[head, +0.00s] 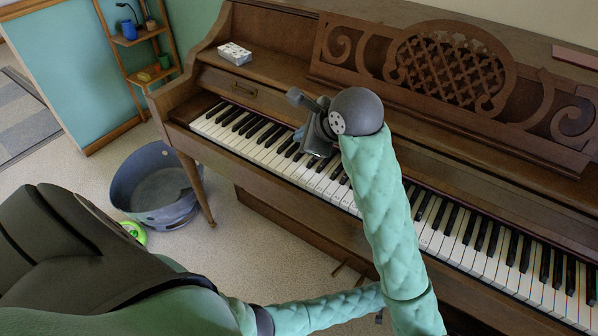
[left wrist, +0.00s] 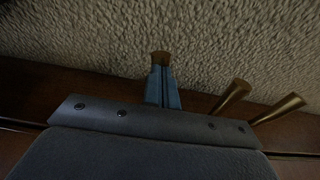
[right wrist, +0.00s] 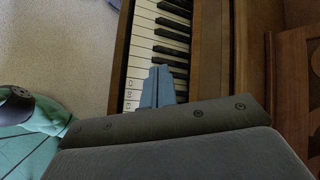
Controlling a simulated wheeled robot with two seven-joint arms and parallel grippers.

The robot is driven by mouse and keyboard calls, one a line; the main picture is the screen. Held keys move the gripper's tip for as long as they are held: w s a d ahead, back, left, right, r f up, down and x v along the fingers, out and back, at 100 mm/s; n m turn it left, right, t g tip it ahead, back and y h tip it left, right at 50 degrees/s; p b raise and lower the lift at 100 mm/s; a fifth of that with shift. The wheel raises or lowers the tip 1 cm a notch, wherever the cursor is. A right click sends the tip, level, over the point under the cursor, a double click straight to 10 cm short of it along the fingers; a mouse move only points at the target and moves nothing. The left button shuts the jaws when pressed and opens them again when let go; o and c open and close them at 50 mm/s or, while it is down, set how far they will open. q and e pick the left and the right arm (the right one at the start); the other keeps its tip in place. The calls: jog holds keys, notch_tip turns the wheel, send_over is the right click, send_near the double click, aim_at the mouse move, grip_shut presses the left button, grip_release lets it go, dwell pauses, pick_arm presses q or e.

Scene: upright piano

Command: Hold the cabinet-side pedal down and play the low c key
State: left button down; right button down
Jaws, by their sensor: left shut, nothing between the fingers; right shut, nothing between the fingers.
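The piano keyboard (head: 455,225) runs along the upright piano. Several white keys carry small letter labels (right wrist: 130,94), too small to read surely, so I cannot tell which is low c. My right gripper (right wrist: 158,68) is shut and empty, its blue fingertips over the keys beside the labelled ones. In the head view it hangs at the keyboard's middle left (head: 303,138); contact is unclear. My left gripper (left wrist: 160,68) is shut and empty, down at the brass pedals. Its fingertips overlap one pedal (left wrist: 160,57); I cannot tell whether it is pressed. Two other pedals (left wrist: 234,91) (left wrist: 283,107) lie to the right.
A blue-grey tub (head: 150,190) stands on the carpet left of the piano, with a green round thing (head: 134,232) beside it. A white patterned box (head: 235,53) lies on the piano top. A wooden shelf (head: 135,38) stands at the back left.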

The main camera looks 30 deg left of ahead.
jog(key=shift+f, duration=0.15)
send_near(296, 170)
jog(key=shift+w+a+f, duration=0.25)
jog(key=shift+a+f, duration=0.15)
jog(key=shift+a, duration=0.35)
jog(key=shift+w+a+f, duration=0.25)
jog(key=shift+a+f, duration=0.2)
jog(key=shift+a, duration=0.3)
jog(key=shift+w+a+f, duration=0.25)
jog(key=shift+a+f, duration=0.15)
jog(key=shift+a, duration=0.35)
jog(key=shift+f, duration=0.1)
dwell(0.4)
jog(key=shift+f, duration=0.3)
jog(key=shift+f, duration=0.6)
dwell(1.0)
dwell(0.3)
jog(key=shift+r, duration=1)
jog(key=shift+r, duration=0.15)
